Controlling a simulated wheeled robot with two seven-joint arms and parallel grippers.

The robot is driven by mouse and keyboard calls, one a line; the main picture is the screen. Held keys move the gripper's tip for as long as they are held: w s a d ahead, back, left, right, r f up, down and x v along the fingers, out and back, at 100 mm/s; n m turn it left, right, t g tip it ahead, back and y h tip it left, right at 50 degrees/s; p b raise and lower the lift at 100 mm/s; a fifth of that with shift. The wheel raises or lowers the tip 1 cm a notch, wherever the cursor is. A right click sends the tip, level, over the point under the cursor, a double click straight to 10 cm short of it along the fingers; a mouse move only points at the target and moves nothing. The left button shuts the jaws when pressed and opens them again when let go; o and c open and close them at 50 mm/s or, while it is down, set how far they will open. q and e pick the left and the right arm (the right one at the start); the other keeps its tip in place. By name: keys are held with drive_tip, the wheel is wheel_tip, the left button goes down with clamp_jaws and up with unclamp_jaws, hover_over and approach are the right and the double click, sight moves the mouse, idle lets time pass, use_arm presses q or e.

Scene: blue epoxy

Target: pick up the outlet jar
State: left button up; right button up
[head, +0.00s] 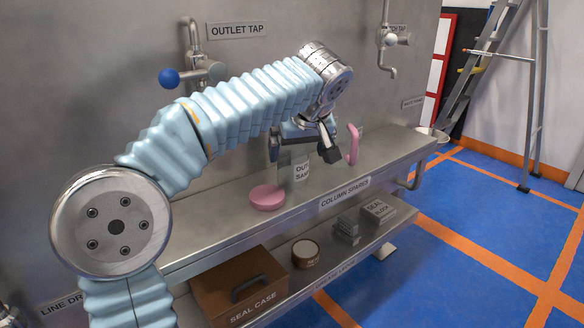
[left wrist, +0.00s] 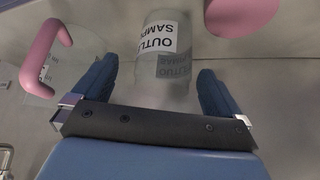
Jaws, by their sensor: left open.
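The outlet jar (head: 301,172) is a clear jar with a white label reading "OUT… SAM…", standing on the upper steel shelf (head: 220,232). In the left wrist view the jar (left wrist: 151,72) shows with its label upside down, between my two blue fingers. My left gripper (head: 303,150) is open and comes down over the jar from above, one finger to each side. In the wrist view gaps show between the fingers (left wrist: 157,80) and the jar. The jar's upper part is partly hidden by the gripper in the head view. My right gripper is not in view.
A pink round lid or disc (head: 267,197) lies just left of the jar. A pink handle (head: 353,145) stands close on its right. Taps (head: 193,75) hang on the wall behind. The lower shelf holds a brown seal case (head: 215,285) and small boxes.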

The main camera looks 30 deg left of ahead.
use_arm(q)
drive_tip(key=x, duration=0.5)
drive_tip(key=shift+s+a+r, duration=0.1)
drive_tip(key=shift+s+a, duration=0.05)
drive_tip(key=shift+a, duration=0.15)
drive_tip(key=shift+c, duration=0.2)
drive_tip(key=c, duration=1)
drive_tip(key=shift+r, duration=0.1)
